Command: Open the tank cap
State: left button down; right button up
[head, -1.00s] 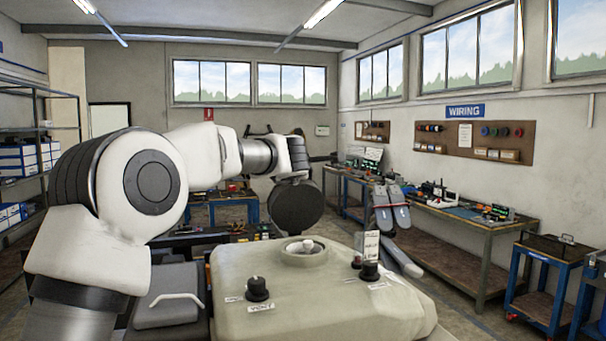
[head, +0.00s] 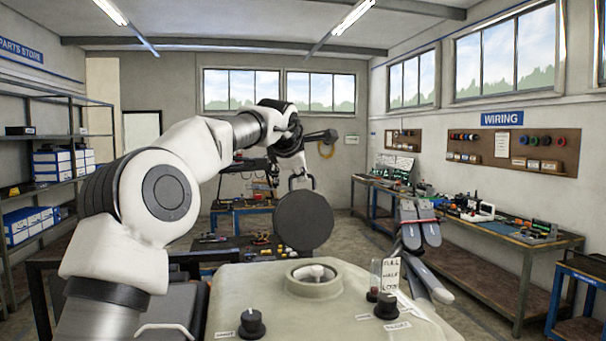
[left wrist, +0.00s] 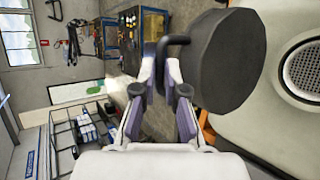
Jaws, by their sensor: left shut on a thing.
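The tank cap (head: 304,221) is a dark round disc with a bar handle. It hangs tilted, its flat face toward the head camera, above and behind the filler neck. My left gripper (head: 298,168) is shut on its handle; the left wrist view shows the fingers (left wrist: 160,58) on the handle and the cap (left wrist: 222,62) to their right. The pale tank (head: 270,310) has an uncovered filler neck (head: 315,281) with a whitish piece inside. In the left wrist view the opening shows a mesh strainer (left wrist: 305,70). My right gripper is not in view.
Small black knobs (head: 251,324) and (head: 386,306) stand on the tank top, with a level sign (head: 391,275) beside the second. Folded grey drone arms (head: 420,235) lie to the right. Workbenches (head: 500,240) line the right wall; shelves (head: 60,165) stand left.

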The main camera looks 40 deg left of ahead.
pick_arm(q)
jog(key=shift+r, duration=0.65)
jog(key=c, duration=1.5)
grip_release()
jog(key=shift+d, duration=0.1)
jog(key=v, duration=1.2)
jog(key=shift+s+d, duration=0.25)
jog(key=shift+d, duration=0.2)
jog(key=shift+s+d, duration=0.15)
jog(key=shift+s, duration=0.05)
